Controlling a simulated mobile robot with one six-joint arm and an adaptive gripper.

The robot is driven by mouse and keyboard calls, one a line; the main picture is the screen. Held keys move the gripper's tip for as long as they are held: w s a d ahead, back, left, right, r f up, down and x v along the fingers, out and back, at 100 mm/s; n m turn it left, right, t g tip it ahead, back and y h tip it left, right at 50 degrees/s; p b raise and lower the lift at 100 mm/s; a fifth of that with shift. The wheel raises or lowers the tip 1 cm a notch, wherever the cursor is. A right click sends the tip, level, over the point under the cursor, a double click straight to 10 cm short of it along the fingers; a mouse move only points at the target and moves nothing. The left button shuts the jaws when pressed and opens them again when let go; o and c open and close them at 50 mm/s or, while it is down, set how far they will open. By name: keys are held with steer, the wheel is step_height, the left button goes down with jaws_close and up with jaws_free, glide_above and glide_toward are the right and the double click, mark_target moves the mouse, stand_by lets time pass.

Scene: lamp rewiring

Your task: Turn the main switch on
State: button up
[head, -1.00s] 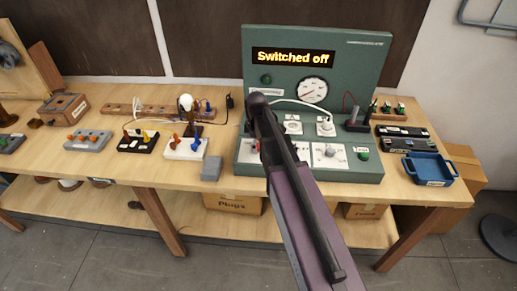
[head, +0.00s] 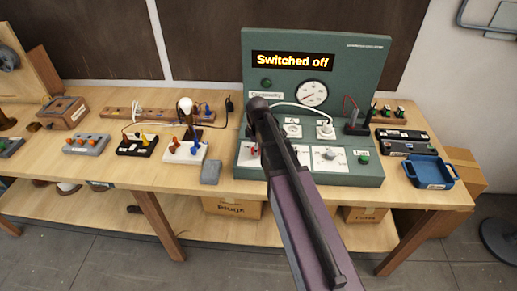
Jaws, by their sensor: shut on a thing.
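The green test panel (head: 355,75) stands on the bench, and its lit display (head: 292,61) reads "Switched off". I cannot make out the main switch; my arm covers part of the panel's left side. My gripper (head: 249,131) shows only as a small dark part at the left edge of my arm, low in front of the panel. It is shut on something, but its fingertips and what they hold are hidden.
A round dial (head: 312,93), white sockets (head: 325,130) and a white cable are on the panel. A grey block (head: 210,172) and a white lamp board (head: 186,149) stand to the left. A blue tray (head: 430,171) lies to the right.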

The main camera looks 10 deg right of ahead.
steer(key=shift+a+m, duration=0.25)
steer(key=shift+m, duration=1.05)
steer(key=m, duration=0.6)
steer(key=shift+a, duration=0.1)
steer(key=m, duration=0.4)
steer(key=shift+w+m, duration=0.1)
steer(key=shift+m, duration=0.3)
steer(key=m, duration=0.4)
steer(key=shift+m, duration=0.3)
steer(key=o, duration=1.1)
steer(key=shift+o, duration=0.2)
